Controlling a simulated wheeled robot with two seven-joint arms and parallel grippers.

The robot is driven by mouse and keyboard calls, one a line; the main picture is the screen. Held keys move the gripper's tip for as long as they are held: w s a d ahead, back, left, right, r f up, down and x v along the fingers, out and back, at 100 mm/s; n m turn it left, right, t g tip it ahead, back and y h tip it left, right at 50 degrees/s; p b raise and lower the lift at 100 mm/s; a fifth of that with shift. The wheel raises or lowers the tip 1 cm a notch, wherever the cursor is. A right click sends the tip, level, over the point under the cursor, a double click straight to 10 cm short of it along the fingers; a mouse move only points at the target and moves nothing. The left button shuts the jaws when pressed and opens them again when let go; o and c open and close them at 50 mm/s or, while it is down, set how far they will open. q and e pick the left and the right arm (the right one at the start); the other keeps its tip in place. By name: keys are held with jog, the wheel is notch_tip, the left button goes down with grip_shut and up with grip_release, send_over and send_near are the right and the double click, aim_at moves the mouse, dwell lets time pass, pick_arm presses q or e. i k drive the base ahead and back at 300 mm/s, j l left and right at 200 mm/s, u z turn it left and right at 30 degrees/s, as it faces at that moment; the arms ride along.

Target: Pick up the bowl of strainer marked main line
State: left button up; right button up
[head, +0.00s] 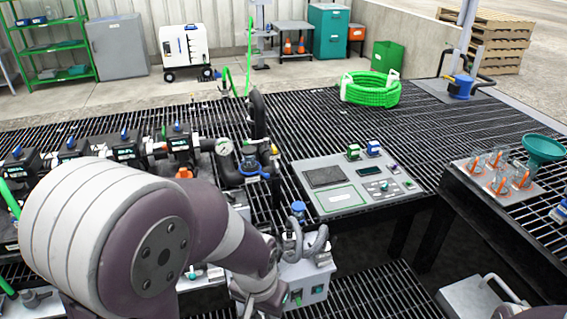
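A pipe manifold (127,150) runs along the left side of the grating, with several dark bodies carrying small label plates and blue tops. The label text is too small to read, so I cannot tell which part is the main line strainer or its bowl. An orange part (183,173) hangs low on the manifold, left of a round gauge (223,147). My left arm crosses in front of the manifold and hides part of it. The wrist runs down to the bottom edge, and its fingers do not show. My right gripper is not in view.
A grey panel (345,197) with a dark pad and green-framed area lies on the grating right of centre. Clear cups with orange parts (500,178) and a green funnel (545,149) stand at right. A green hose coil (370,88) lies behind.

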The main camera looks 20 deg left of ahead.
aim_at(249, 152)
jog(key=i+j+z, duration=0.15)
jog(key=j+z, duration=0.25)
jog(key=j, duration=0.25)
jog(key=i+j+z, duration=0.1)
jog(key=j+z, duration=0.3)
jog(key=j, duration=0.2)
jog(key=j+z, duration=0.35)
jog(key=j, duration=0.7)
jog(key=k+j, duration=0.1)
jog(key=j, duration=0.35)
